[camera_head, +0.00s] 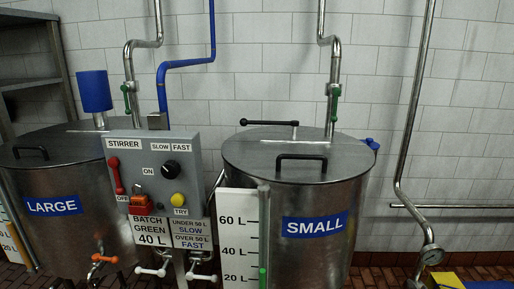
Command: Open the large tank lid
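The large tank (90,240) stands at the left and carries a blue LARGE label (54,206). Its grey metal lid (62,141) lies flat on top and looks closed. A black lid handle (30,151) sits near the front left of that lid. A blue cylinder (94,91) stands on a post over the lid. The control panel hides the lid's right front part. Neither of my grippers is in view.
The control panel (152,165) stands between the tanks. The small tank (310,235) at the right has a closed lid (255,158) with a black handle. Pipes (335,70) run down the tiled wall. A metal rack (40,60) stands at the back left.

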